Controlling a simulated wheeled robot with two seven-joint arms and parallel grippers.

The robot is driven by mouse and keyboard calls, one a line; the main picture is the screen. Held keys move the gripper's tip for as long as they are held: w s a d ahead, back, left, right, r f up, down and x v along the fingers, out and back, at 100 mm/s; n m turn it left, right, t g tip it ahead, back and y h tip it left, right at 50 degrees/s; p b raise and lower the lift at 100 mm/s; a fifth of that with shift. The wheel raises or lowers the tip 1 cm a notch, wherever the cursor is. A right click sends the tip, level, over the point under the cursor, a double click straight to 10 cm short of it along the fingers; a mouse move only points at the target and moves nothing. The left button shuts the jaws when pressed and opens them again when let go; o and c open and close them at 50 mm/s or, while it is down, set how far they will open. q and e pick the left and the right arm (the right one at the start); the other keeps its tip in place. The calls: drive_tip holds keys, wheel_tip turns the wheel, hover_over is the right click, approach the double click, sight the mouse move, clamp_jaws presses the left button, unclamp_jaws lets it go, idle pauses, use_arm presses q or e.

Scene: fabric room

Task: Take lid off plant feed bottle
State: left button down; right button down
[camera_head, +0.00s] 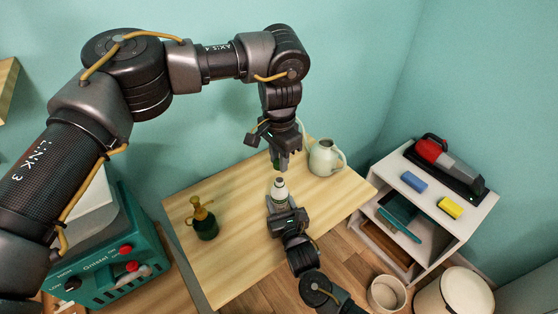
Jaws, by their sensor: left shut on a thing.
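The plant feed bottle (280,190), small and white with a green-marked label, stands upright on the wooden table. My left gripper (279,162) points down just above the bottle and is shut on a small dark green piece that looks like the lid, mostly hidden by the fingers. A small gap shows between this gripper and the bottle's narrow top. My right gripper (280,208) reaches in from the front at the bottle's lower part. Its fingers are partly hidden, so I cannot tell whether they close on the bottle.
A dark green sprayer (205,225) with a brass top stands left on the table (237,266). A pale watering can (324,158) stands behind right. A white shelf (455,232) with a red handheld vacuum (440,158) is at the right. The table's front left is clear.

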drive_tip(key=c, duration=0.6)
unclamp_jaws()
drive_tip(key=shift+c, duration=0.2)
drive_tip(key=v, duration=1.1)
drive_tip(key=shift+s+d+r, duration=0.1)
drive_tip(key=shift+s+d, duration=0.05)
drive_tip(key=shift+s, duration=0.3)
